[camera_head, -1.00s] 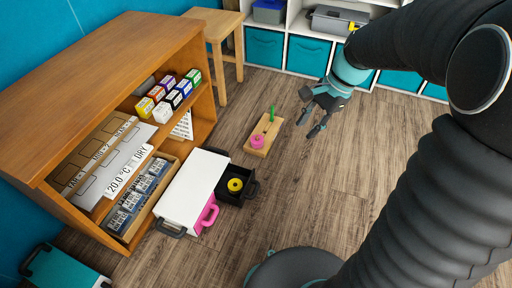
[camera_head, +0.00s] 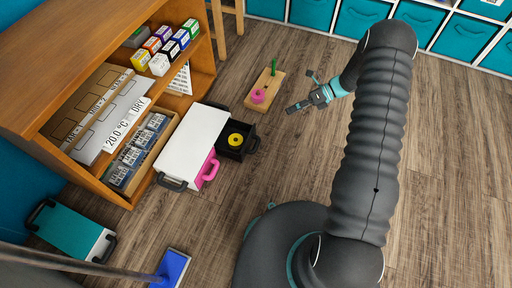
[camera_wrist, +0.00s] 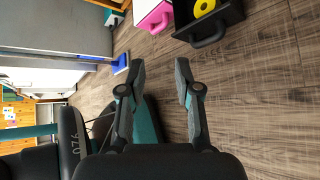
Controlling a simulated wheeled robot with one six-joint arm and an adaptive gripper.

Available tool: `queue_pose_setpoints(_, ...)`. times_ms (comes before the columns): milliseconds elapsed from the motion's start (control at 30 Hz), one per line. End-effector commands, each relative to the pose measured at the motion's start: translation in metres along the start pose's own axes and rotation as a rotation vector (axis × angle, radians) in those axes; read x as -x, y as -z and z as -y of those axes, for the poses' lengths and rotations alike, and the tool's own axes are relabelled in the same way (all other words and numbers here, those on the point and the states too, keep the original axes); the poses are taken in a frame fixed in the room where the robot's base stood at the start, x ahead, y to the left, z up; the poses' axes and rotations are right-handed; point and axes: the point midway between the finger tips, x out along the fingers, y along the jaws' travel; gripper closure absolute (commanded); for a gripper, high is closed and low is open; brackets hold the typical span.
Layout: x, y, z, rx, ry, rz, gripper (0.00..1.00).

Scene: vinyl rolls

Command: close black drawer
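The black drawer (camera_head: 233,153) stands open at the right side of a white-topped cabinet (camera_head: 192,140), with a yellow roll (camera_head: 236,140) inside. It also shows at the top of the wrist view (camera_wrist: 226,22), with its black handle facing out. My gripper (camera_head: 301,94) is up and to the right of the drawer in the head view, apart from it, beside the wooden board. In the wrist view its fingers (camera_wrist: 160,82) are spread with nothing between them.
A wooden board (camera_head: 265,88) with a pink roll (camera_head: 258,96) and a green peg lies on the floor near my gripper. A wooden shelf (camera_head: 90,50) stands left. Floor right of the drawer is clear.

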Motion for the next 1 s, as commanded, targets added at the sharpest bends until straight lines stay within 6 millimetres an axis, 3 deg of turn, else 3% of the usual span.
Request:
queue_pose_setpoints(33, -0.012, 0.012, 0.019, -0.069, -0.026, 0.026, 0.67)
queue_pose_setpoints(200, -0.044, 0.044, 0.067, -0.299, -0.111, 0.117, 0.67)
queue_pose_setpoints(433, -0.083, 0.086, 0.115, -0.553, -0.214, 0.211, 0.67)
queue_pose_setpoints(667, -0.101, 0.105, 0.132, -0.662, -0.264, 0.251, 0.67)
queue_pose_setpoints(867, -0.117, 0.101, 0.13, -0.672, -0.27, 0.253, 0.67)
queue_pose_setpoints(1000, -0.14, 0.094, 0.126, -0.672, -0.269, 0.25, 0.67)
